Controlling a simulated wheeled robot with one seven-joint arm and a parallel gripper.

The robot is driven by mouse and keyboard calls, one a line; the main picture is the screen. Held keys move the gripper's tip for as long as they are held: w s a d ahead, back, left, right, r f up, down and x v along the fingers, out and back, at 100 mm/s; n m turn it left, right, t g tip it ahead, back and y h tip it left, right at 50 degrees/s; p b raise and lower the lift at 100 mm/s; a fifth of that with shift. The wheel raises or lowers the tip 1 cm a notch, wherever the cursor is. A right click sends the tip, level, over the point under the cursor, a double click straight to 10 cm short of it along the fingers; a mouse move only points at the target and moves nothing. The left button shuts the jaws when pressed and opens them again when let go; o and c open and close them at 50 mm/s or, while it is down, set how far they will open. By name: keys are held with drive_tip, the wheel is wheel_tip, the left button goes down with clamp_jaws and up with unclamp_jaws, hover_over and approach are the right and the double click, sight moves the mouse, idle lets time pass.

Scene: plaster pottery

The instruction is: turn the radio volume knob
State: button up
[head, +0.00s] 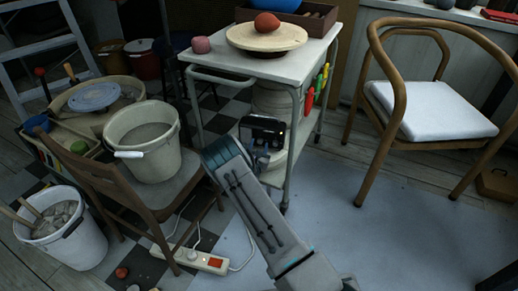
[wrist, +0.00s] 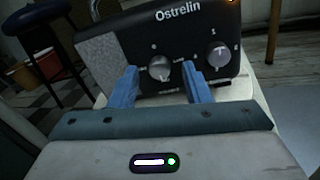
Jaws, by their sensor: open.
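A black radio (wrist: 190,30) marked "Ostrelin", with a grey speaker panel on its left, faces me in the wrist view. It has a left knob (wrist: 159,68) and a right knob (wrist: 217,53); I cannot read which is volume. My gripper (wrist: 160,74) is open, its blue fingers on either side of the left knob, with no clear contact visible. In the head view the radio (head: 263,127) sits on the cart's lower shelf, partly hidden by my arm and gripper.
The cart (head: 215,62) carries a wooden disc (head: 245,39) with a reddish lump on top. A wooden chair (head: 160,196) with a bucket (head: 146,150) stands left of my arm. A power strip (head: 190,257) lies on the floor. An armchair (head: 440,112) stands right; floor between is clear.

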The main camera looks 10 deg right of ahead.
drive_tip(key=shift+w+d, duration=0.15)
drive_tip(key=shift+w, duration=0.2)
clamp_jaws()
